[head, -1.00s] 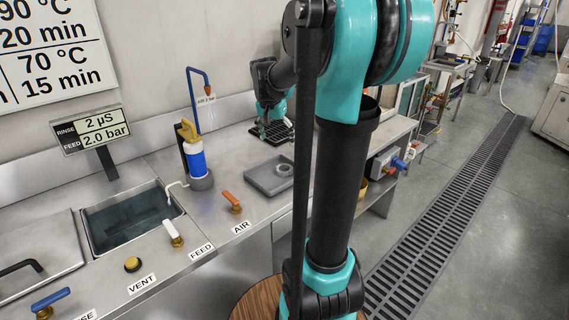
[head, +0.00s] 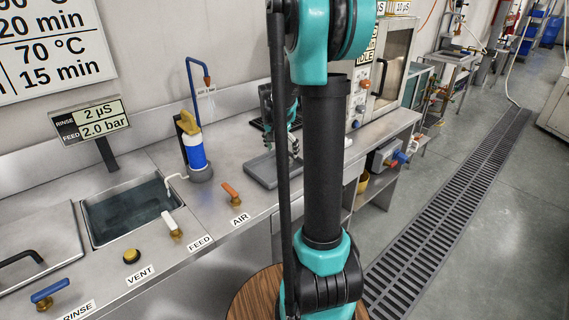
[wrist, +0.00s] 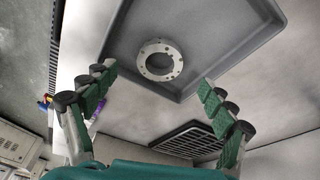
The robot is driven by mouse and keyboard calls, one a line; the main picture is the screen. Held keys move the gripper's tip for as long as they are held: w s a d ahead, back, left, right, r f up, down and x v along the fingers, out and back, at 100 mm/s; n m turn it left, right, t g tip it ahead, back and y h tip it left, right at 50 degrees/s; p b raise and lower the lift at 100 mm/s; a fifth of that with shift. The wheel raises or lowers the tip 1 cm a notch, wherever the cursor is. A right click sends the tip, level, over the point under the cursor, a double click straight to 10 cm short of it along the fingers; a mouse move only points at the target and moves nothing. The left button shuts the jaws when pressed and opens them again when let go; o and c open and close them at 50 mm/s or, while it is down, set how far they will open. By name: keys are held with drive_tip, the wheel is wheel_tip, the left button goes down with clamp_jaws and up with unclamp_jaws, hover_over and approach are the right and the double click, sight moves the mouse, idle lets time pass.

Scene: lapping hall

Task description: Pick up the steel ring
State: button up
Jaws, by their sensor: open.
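The steel ring (wrist: 160,60) lies flat in a shallow grey tray (wrist: 255,45) in the wrist view. It is a flat light-grey ring with small holes around a round opening. My gripper (wrist: 157,88) is open and empty, its green fingers apart on either side below the ring in the picture. The ring is clear of both fingers. In the head view my gripper (head: 294,140) is by the tray (head: 262,172), partly hidden by my arm. The ring cannot be made out there.
A black grate (wrist: 185,140) lies beside the tray. On the bench stand a blue-and-white filter cartridge (head: 196,155), an orange-handled AIR valve (head: 231,192) and a sink (head: 128,212). An oven-like cabinet (head: 388,65) stands behind. The floor by the drain grating (head: 450,220) is clear.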

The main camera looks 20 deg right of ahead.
sight(284, 158)
drive_tip(key=shift+x, duration=2.6)
drive_tip(key=shift+w+d, duration=0.1)
drive_tip(key=shift+c, duration=0.5)
drive_tip(key=c, duration=1.4)
